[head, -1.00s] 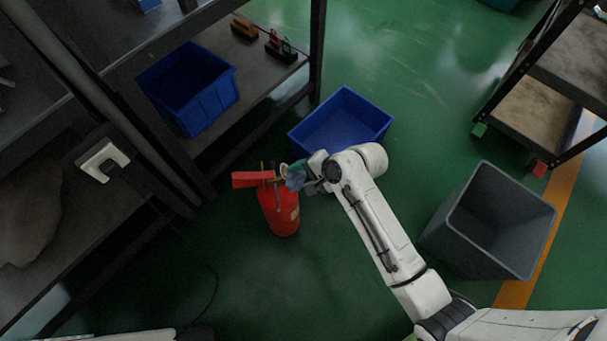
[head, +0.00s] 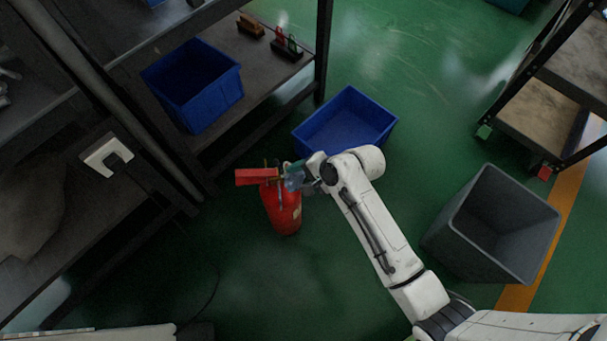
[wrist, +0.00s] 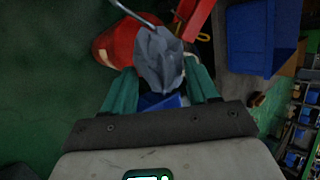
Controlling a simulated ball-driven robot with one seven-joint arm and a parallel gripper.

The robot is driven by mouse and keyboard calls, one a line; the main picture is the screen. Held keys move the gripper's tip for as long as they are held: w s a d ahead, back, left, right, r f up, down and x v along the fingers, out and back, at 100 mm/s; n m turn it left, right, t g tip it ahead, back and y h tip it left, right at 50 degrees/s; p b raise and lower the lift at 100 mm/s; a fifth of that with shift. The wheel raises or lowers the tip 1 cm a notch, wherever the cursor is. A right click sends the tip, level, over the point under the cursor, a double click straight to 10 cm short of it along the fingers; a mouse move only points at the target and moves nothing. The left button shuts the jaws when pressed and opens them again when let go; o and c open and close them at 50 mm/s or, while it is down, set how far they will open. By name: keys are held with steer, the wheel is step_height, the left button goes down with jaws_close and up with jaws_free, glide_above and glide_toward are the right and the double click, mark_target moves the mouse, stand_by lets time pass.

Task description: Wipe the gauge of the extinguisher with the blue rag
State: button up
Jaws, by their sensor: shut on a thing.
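The red fire extinguisher (head: 282,210) stands on the green floor in the middle of the head view, its red handle (head: 257,177) pointing left. My gripper (head: 297,176) is at its top right, by the valve. In the wrist view my gripper (wrist: 163,90) has teal fingers shut on the crumpled blue-grey rag (wrist: 158,58). The rag also shows as a small bluish patch in the head view (head: 294,181). In the wrist view the rag overlaps the extinguisher (wrist: 118,44); I cannot tell whether it touches. The gauge is not clearly visible.
A blue bin (head: 345,122) stands on the floor just behind my gripper. Another blue bin (head: 196,86) is on the dark shelf at left. A grey bin (head: 490,225) stands at right, near another rack (head: 545,115). The floor in front of the extinguisher is clear.

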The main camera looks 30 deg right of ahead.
steer(key=shift+a+f, duration=0.15)
steer(key=shift+w, duration=0.1)
steer(key=shift+w+d, duration=0.35)
steer(key=shift+w, duration=0.35)
steer(key=shift+w+d, duration=0.3)
steer(key=shift+w, duration=0.4)
steer(key=w, duration=0.1)
steer(key=w+d, duration=0.1)
steer(key=w, duration=0.1)
steer(key=shift+p, duration=0.3)
